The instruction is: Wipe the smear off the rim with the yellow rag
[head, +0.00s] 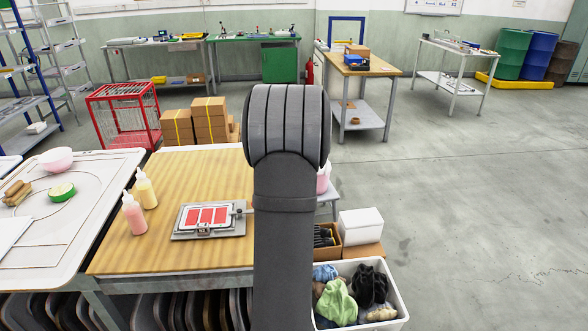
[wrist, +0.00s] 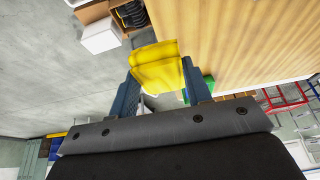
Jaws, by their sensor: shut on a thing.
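The yellow rag (wrist: 152,72) is held between the two fingers of my gripper (wrist: 158,82) in the wrist view. The gripper is shut on it, and the cloth sticks out past the fingertips, apart from the wooden tabletop as far as I can tell. In the head view my arm rises through the middle and hides the gripper and the rag. I cannot make out the smear or tell which rim bears it in either view; my arm covers part of the table's right side.
The wooden table (head: 190,170) holds a pink bottle (head: 134,214), a yellow bottle (head: 146,188) and a red-and-white framed plate (head: 208,218). A white bin (head: 394,290) of cloths stands at lower right. A pink bowl (head: 56,160) is on the left table. Floor at right is clear.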

